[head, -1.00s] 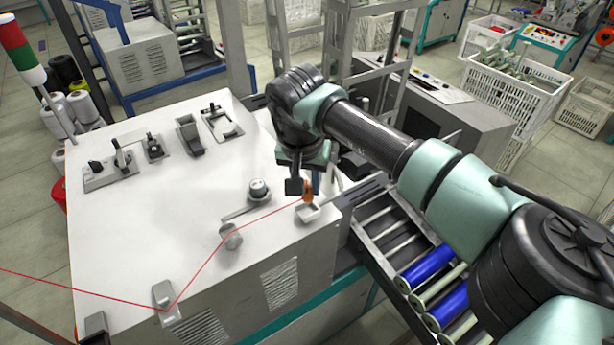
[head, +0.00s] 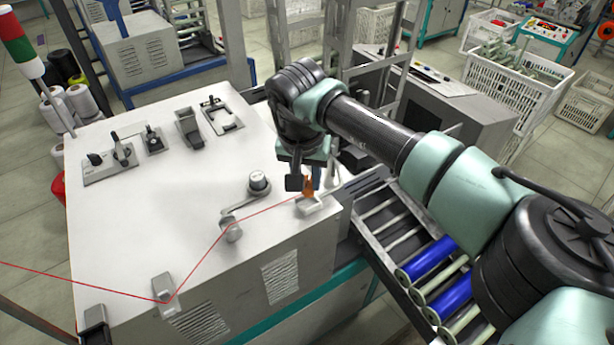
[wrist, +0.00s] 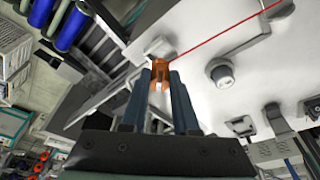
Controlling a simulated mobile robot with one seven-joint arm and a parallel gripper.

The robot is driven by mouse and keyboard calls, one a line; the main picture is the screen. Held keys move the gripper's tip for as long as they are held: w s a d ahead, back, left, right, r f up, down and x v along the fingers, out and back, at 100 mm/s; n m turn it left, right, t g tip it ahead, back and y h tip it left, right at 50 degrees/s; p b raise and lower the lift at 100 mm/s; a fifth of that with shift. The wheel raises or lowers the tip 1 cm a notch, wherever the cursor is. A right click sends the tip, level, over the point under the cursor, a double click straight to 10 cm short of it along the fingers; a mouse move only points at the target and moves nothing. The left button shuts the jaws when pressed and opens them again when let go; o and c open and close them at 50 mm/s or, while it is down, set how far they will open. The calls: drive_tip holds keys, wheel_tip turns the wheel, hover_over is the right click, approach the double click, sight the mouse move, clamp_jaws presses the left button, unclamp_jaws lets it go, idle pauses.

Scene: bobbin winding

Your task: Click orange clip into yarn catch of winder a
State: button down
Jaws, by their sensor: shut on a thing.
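The orange clip (head: 308,187) is held between the fingertips of my gripper (head: 301,184), which is shut on it. In the wrist view the clip (wrist: 160,70) sits between the two fingertips (wrist: 160,80). A red yarn (head: 196,268) runs from the clip over the guides to the left. The yarn catch (head: 310,206), a small pale block near the right edge of the winder (head: 130,240), is right at the clip in the head view. In the wrist view the catch (wrist: 157,46) shows just beyond the clip. I cannot tell whether they touch.
A dark knob (head: 259,184) and a round yarn guide (head: 232,231) stand left of the clip. Switches and brackets line the back of the winder top. A rack with blue bobbins (head: 424,258) lies to the right. The middle of the top is clear.

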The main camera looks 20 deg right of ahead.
sight(307, 187)
drive_tip(key=shift+f+b, duration=1.15)
drive_tip(key=shift+f, duration=0.55)
drive_tip(key=shift+r, duration=0.1)
drive_tip(key=c, duration=0.6)
unclamp_jaws()
drive_tip(key=shift+r, duration=0.1)
